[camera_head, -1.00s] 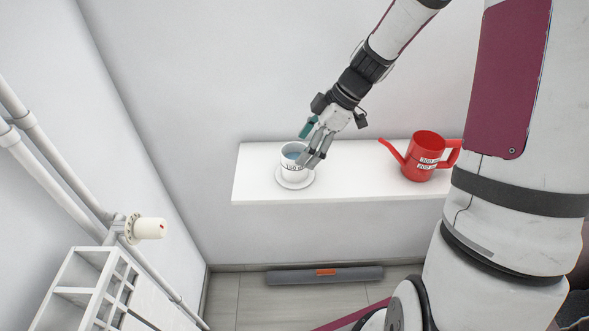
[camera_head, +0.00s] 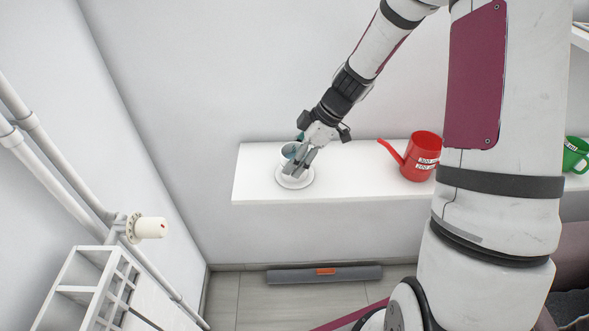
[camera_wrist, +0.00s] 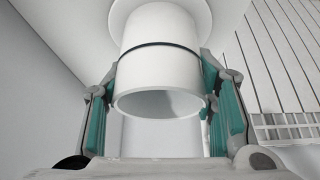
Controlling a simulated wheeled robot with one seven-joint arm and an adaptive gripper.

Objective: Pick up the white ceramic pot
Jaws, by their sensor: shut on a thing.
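The white ceramic pot (camera_head: 287,163) is at the left part of the white shelf, at its white saucer (camera_head: 303,184). In the wrist view the pot (camera_wrist: 160,60) fills the middle, its open rim facing the camera and a thin dark line around it. The round saucer (camera_wrist: 203,14) shows behind its far end. My gripper (camera_head: 299,165) is shut on the pot, with one teal-padded finger on either side of it; it also shows in the wrist view (camera_wrist: 160,92). The gripper hides much of the pot in the head view. I cannot tell whether pot and saucer touch the shelf.
The white shelf (camera_head: 345,180) runs along the wall. A red watering can (camera_head: 424,150) stands to the right of the pot, and a green vessel (camera_head: 575,154) is farther right. White pipes (camera_head: 60,160) and a white rack (camera_head: 90,285) are at the left.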

